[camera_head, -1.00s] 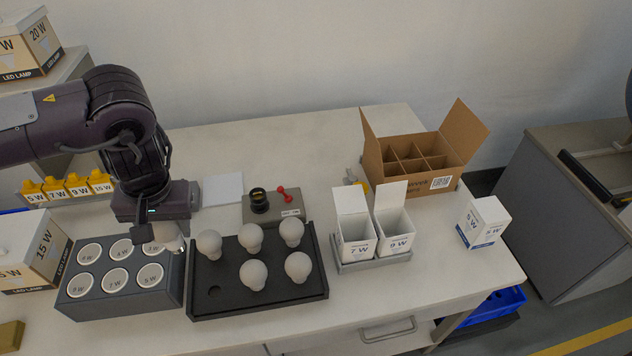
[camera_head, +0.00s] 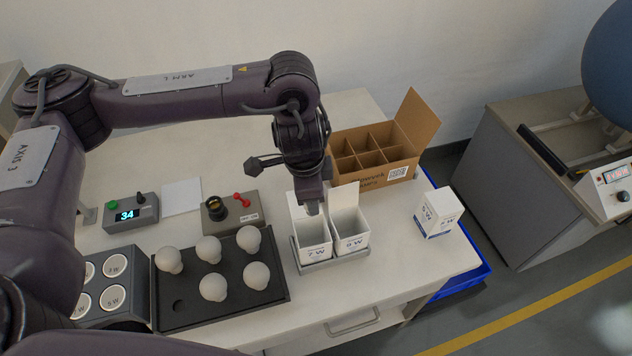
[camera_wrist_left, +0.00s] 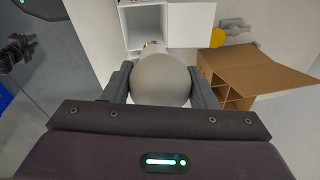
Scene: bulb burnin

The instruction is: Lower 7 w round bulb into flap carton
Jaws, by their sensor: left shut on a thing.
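My left gripper (camera_head: 312,207) is shut on a round bulb, whose pale globe (camera_wrist_left: 161,80) fills the space between the fingers in the left wrist view. In the head view the bulb is mostly hidden by the gripper. The gripper is above the white flap carton marked 7 W (camera_head: 314,252), close to its raised back flap. In the wrist view an open white carton (camera_wrist_left: 128,34) lies just beyond the bulb, and the bulb's far end is near its opening. The bulb appears to be above the carton, not inside. My right gripper is not in view.
A 9 W flap carton (camera_head: 350,242) stands close on the right in the same grey holder (camera_head: 322,264). A divided cardboard box (camera_head: 378,178) stands behind. A dark tray (camera_head: 268,297) with several bulbs is at left. A closed small carton (camera_head: 435,212) stands at right.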

